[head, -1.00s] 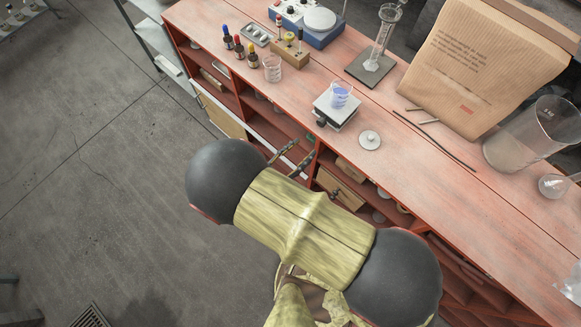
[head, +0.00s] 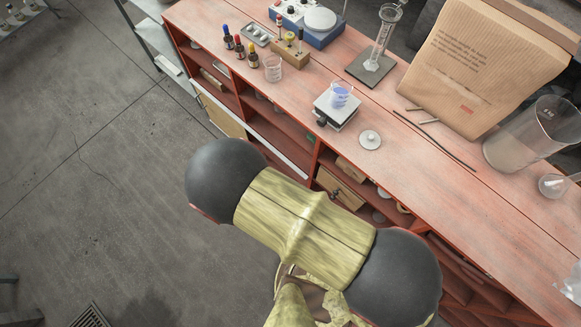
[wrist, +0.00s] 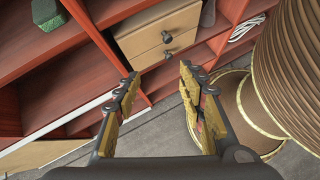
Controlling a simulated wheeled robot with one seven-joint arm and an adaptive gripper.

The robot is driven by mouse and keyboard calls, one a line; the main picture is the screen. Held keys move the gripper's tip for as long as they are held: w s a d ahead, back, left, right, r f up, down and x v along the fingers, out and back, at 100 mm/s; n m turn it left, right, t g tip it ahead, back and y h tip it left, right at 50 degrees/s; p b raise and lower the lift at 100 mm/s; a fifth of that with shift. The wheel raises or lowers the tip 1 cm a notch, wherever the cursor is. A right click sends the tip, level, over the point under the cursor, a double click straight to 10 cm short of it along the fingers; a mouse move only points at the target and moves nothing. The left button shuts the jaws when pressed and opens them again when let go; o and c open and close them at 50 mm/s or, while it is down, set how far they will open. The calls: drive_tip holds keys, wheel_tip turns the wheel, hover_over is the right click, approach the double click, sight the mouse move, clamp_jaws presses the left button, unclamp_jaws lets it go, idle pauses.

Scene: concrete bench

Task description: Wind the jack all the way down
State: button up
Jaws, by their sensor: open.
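The jack (head: 335,119) is a small lab jack with a pale top plate, standing near the front edge of the bench. A beaker of blue liquid (head: 340,97) stands on its plate. A dark knob (head: 321,122) shows at the jack's front left side. My gripper (wrist: 158,88) is open and empty in the wrist view, facing the shelves and drawers under the bench. In the head view my gripper is hidden behind my arm, and the jack is out of the wrist view.
On the bench (head: 440,165) are a round metal lid (head: 370,139), an empty beaker (head: 272,68), dropper bottles (head: 239,46), a stand with a cylinder (head: 380,45), a paper bag (head: 480,65) and a large glass beaker (head: 525,135). Drawers (wrist: 160,35) sit below.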

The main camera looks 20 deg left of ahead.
drive_tip(key=shift+s+a+f+m+g+y, duration=0.25)
drive_tip(key=shift+s+f+m+g, duration=0.2)
drive_tip(key=shift+s+f, duration=0.4)
drive_tip(key=shift+s+a+f+m+g+y, duration=0.15)
drive_tip(key=shift+s+a+f+m+g, duration=0.35)
drive_tip(key=shift+s, duration=0.55)
drive_tip(key=shift+d+f, duration=0.2)
drive_tip(key=shift+f, duration=0.05)
